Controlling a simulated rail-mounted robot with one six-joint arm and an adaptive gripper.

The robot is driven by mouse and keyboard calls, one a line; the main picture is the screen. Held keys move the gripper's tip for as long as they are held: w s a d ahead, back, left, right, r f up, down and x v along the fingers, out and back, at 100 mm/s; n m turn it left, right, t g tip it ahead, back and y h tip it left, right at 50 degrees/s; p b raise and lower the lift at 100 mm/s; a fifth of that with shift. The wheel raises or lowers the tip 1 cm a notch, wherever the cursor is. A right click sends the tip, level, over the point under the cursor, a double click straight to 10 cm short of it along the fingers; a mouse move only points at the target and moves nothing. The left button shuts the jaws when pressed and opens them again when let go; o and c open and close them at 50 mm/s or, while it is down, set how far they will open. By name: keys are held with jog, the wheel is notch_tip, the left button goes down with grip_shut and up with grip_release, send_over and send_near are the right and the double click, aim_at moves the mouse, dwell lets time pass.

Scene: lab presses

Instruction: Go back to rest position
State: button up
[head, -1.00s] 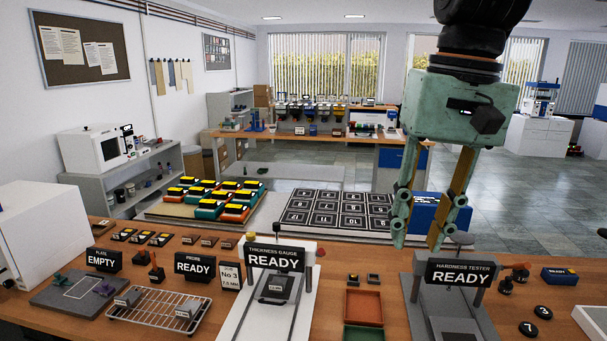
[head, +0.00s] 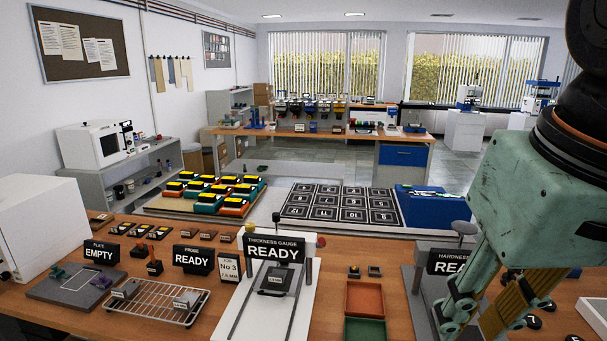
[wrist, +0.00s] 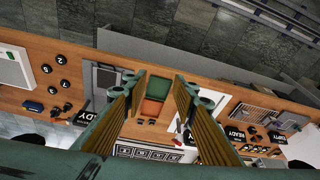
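My gripper (wrist: 156,92) shows in the wrist view with its two fingers apart and nothing between them. It looks down on the bench from above, with the orange and green trays (wrist: 153,97) seen beyond the gap. In the head view my gripper is at the right, large and close. It hangs in front of the hardness tester (head: 421,290) and covers part of its READY sign. The fingertips are at or below the bottom edge of the head view.
The thickness gauge (head: 273,250) stands mid-bench, its sign reading READY. A wire rack (head: 160,305) and a grey plate fixture (head: 75,284) lie to the left. A numbered black grid (head: 340,203), coloured blocks (head: 215,190) and a blue box (head: 432,205) are behind. The orange tray (head: 365,299) is empty.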

jog(key=shift+t, duration=0.4)
jog(key=s+f, duration=0.2)
jog(key=s+f+b, duration=0.1)
jog(key=s, duration=0.1)
jog(key=shift+d+f, duration=0.25)
jog(key=shift+d, duration=0.05)
jog(key=shift+c, duration=0.2)
dwell(0.5)
